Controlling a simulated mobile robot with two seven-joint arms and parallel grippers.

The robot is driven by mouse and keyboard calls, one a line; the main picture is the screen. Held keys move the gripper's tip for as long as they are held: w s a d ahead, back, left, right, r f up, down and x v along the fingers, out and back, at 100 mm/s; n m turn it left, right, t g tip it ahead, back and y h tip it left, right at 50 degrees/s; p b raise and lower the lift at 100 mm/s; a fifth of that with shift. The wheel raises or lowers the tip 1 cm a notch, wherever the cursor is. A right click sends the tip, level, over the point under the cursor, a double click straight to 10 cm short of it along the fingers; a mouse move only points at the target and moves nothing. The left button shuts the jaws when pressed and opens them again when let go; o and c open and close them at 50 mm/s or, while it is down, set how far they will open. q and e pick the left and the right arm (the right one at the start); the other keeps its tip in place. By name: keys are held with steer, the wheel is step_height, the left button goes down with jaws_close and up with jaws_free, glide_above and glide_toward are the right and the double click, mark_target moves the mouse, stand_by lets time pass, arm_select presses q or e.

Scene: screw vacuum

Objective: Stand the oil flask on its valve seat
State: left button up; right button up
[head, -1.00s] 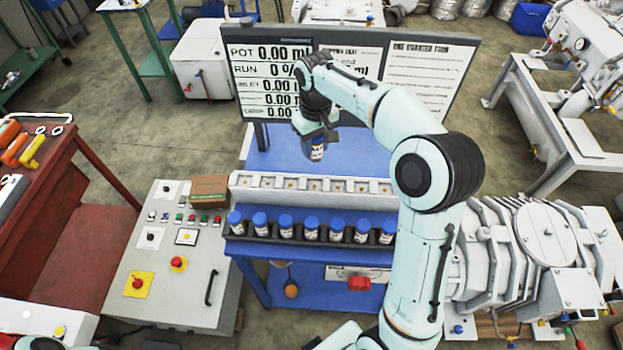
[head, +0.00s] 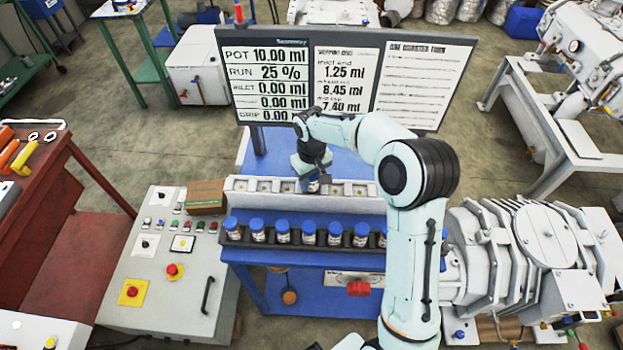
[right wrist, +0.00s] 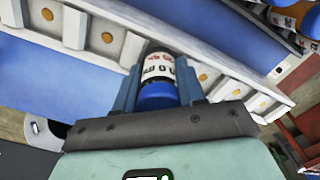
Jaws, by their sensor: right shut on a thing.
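My right gripper (head: 313,180) is shut on the oil flask, a white-labelled flask with a blue cap. In the right wrist view the flask (right wrist: 158,68) sits between the two fingers, its far end at the white seat rack (right wrist: 72,27). In the head view the flask (head: 313,186) is at a middle compartment of the rack (head: 300,203), largely hidden by the gripper. The flask covers the seat under it; I cannot tell whether it touches. Brass-coloured valve seats (right wrist: 106,37) show in neighbouring compartments. My left gripper is not in view.
A dark tray (head: 270,243) with several blue-capped flasks stands in front of the rack. A display board (head: 345,75) rises behind it. A grey control cabinet (head: 165,260) is at left, and a ribbed grey machine (head: 510,260) at right. The blue bench top (head: 350,170) behind the rack is clear.

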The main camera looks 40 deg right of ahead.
steer(key=o, duration=0.6)
steer(key=shift+f, duration=0.2)
steer(key=o, duration=0.5)
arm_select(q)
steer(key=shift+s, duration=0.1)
arm_select(e)
step_height(320, 180, up, 12)
steer(key=shift+r+p, duration=0.25)
steer(key=shift+p, duration=0.45)
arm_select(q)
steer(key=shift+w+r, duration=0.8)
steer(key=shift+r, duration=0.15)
